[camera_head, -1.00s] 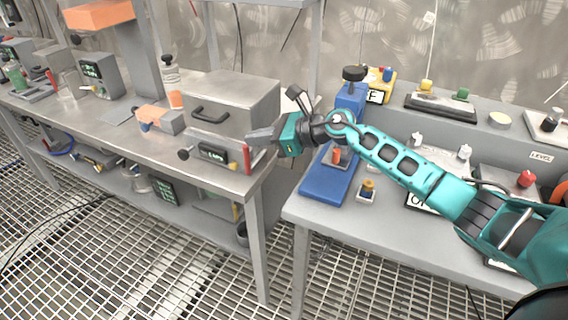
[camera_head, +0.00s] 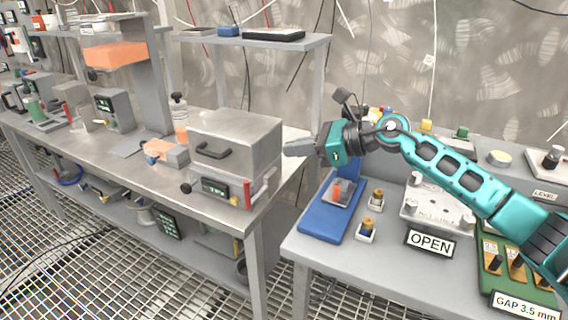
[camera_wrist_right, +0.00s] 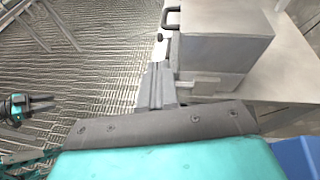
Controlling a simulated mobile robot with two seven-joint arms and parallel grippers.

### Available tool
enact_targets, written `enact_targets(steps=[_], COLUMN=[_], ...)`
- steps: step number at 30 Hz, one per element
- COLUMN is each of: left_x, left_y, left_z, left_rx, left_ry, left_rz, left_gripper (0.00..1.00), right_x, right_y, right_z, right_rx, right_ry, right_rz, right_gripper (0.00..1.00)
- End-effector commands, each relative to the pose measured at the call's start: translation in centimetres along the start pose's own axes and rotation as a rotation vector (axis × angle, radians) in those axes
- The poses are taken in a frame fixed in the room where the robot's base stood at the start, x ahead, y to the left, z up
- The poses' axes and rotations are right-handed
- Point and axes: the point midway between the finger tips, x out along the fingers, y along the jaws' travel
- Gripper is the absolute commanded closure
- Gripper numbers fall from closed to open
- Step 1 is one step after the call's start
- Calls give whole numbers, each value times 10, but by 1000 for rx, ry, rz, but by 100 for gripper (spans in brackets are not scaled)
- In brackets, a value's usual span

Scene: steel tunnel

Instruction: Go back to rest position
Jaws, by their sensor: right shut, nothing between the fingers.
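My right gripper (camera_head: 298,148) reaches in from the right in the head view, teal with grey fingers. It is shut and empty, just right of a grey metal box with a black handle (camera_head: 238,137). In the right wrist view the gripper's fingers (camera_wrist_right: 158,72) lie together beside the same box (camera_wrist_right: 222,45). I cannot tell from these views whether they touch the box. My left gripper does not show in the head view. A dark gripper-like part with teal (camera_wrist_right: 18,108) shows at the left edge of the right wrist view; I cannot tell what it is.
The box stands on a steel bench (camera_head: 110,148) with instruments and a bottle (camera_head: 180,115). The right bench holds a blue stand (camera_head: 322,212), an OPEN sign (camera_head: 429,242) and a green gauge board (camera_head: 522,268). Grating floor (camera_head: 330,300) lies in front.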

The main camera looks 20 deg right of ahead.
Motion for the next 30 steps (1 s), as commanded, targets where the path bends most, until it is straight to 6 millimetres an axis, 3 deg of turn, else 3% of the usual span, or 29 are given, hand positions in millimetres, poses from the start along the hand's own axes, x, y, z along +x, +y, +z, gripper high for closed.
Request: enact_targets(steps=[9, 14, 17, 23, 26, 30], left_x=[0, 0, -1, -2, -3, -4], left_y=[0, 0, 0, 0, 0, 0], left_z=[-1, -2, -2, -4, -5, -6], left_rx=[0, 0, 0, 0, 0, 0], left_ry=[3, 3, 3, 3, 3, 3], left_rz=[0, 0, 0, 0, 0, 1], left_gripper=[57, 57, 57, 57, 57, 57], right_x=[-10, 8, 27, 45, 44, 35], right_y=[0, 25, 56, 104, 122, 155], right_z=[8, 0, -12, -57, -96, -164], right_rx=[5, 183, 479, 1317, 1756, 2326], right_ry=[-2, -90, -214, -472, -574, -692], right_rz=[3, 47, 97, 122, 79, -44], right_gripper=[100, 100, 100, 100, 100, 100])
